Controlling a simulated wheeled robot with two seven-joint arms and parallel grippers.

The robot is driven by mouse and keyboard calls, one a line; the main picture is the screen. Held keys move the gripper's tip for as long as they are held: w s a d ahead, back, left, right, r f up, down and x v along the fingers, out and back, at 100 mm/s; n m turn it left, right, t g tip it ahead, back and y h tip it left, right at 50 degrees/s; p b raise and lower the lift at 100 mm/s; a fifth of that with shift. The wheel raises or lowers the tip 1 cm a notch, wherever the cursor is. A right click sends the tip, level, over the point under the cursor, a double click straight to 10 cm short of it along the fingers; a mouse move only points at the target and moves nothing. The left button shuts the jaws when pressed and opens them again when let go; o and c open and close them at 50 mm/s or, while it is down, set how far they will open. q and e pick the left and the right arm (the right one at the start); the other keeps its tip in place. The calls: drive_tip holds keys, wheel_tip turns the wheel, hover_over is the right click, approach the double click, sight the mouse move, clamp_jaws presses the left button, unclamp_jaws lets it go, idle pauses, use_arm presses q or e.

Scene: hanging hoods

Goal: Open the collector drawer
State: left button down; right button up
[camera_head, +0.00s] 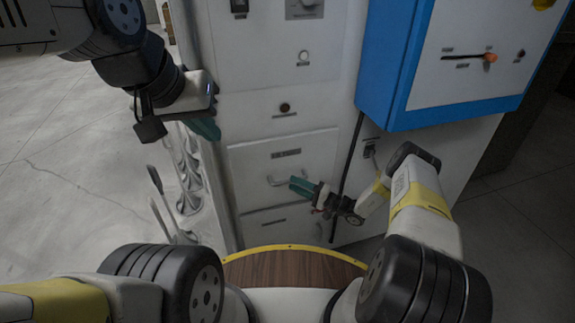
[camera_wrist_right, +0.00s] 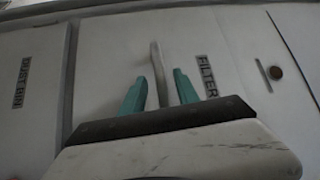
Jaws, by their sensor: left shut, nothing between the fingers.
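A light grey cabinet front shows a larger upper panel (camera_head: 250,165) with a pale bar handle (camera_head: 275,182) and a lower panel (camera_head: 250,234) below it. In the right wrist view, the label beside the handle (camera_wrist_right: 156,58) reads FILTER, and the other panel (camera_wrist_right: 30,60) reads DUST BIN. Both panels look closed. My right gripper (camera_head: 298,186) is at the upper panel's handle. Its teal fingers are apart, one on each side of the handle, with gaps visible. My left gripper (camera_head: 205,128) is shut and empty, above and left of the panels.
A dark vertical cable (camera_head: 350,170) runs beside the panels. A pale ribbed structure (camera_head: 185,175) stands on the left. Open floor (camera_head: 60,190) lies further left.

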drive_tip(key=shift+x, duration=1.85)
drive_tip(key=shift+s, duration=0.1)
clamp_jaws()
drive_tip(key=shift+d, duration=0.1)
